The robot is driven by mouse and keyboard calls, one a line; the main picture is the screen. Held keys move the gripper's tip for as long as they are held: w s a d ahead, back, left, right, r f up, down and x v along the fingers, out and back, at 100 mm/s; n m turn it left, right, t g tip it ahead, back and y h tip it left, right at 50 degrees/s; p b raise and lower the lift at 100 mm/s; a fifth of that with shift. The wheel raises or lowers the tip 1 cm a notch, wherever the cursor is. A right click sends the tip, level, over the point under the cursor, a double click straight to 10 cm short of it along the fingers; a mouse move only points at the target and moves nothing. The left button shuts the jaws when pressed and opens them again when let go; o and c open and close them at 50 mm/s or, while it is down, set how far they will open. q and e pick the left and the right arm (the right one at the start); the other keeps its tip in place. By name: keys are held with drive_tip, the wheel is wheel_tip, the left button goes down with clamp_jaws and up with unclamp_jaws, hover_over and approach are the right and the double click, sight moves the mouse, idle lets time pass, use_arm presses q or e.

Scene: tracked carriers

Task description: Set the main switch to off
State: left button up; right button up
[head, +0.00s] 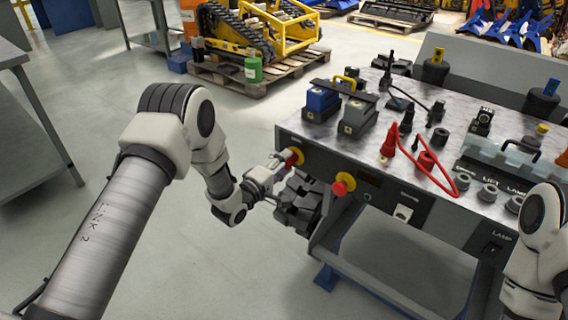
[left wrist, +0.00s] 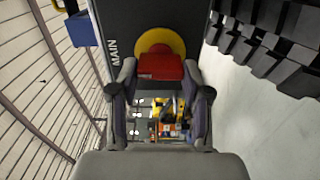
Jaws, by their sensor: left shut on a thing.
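The main switch is a red handle (left wrist: 160,67) on a round yellow plate (left wrist: 166,42), on the dark panel marked MAIN (left wrist: 112,30) in the left wrist view. In the head view, the main switch (head: 296,155) is on the left end of the bench's front panel. My left gripper (left wrist: 160,78) is shut on the red handle, with one finger on each side of it. The left gripper (head: 281,166) partly covers the switch in the head view. The handle's on or off setting cannot be read. My right arm shows at the lower right; its gripper is out of view.
A red knob on yellow (head: 343,184) sits to the right on the same panel. A dark blocky thing (head: 298,203) is just below my left gripper. The bench top (head: 310,138) holds batteries, a red cable and several fittings.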

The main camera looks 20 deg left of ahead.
idle(0.3)
use_arm(q)
drive_tip(key=o, duration=1.2)
drive_tip(key=shift+c, duration=0.2)
drive_tip(key=v, duration=1.2)
